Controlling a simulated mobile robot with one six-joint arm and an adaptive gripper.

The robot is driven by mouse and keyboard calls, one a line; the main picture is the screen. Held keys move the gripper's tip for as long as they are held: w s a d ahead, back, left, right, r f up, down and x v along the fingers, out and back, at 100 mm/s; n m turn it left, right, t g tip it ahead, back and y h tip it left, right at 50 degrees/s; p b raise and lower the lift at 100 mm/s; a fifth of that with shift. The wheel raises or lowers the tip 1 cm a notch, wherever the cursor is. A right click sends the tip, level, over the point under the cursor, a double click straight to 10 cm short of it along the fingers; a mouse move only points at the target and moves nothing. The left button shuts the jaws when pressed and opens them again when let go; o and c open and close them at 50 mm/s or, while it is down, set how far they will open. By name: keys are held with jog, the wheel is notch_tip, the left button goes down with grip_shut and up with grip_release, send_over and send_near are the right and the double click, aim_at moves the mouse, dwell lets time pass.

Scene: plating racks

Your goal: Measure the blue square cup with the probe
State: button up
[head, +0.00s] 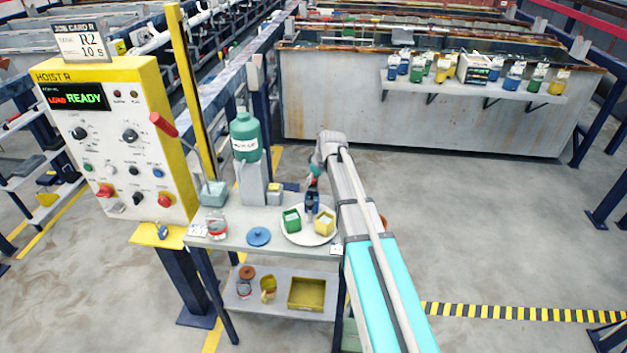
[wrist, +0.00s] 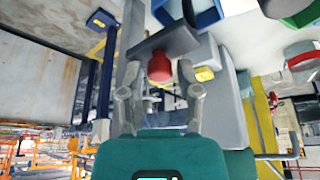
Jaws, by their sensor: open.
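A blue cup edge (wrist: 198,14) shows at the top of the wrist view. My gripper (wrist: 158,82) is open and empty, its fingers either side of a red knob-like piece (wrist: 160,66) against a dark grey plate. I cannot tell whether this piece is the probe, or whether the fingers touch it.
A green square cup (head: 291,220) and a yellow one (head: 324,223) share the plate. A teal bottle (head: 245,138) stands on a pale block (head: 251,183). The hoist panel (head: 110,140) borders the table's left.

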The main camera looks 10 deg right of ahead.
grip_shut()
jog(key=shift+r, duration=0.1)
notch_tip(320, 180, up, 6)
jog(key=p, duration=0.6)
jog(key=shift+w+f, duration=0.15)
jog(key=shift+f, duration=0.05)
jog(key=shift+c, duration=0.8)
grip_release()
jog(key=shift+o, duration=0.8)
jog(key=shift+r, duration=0.1)
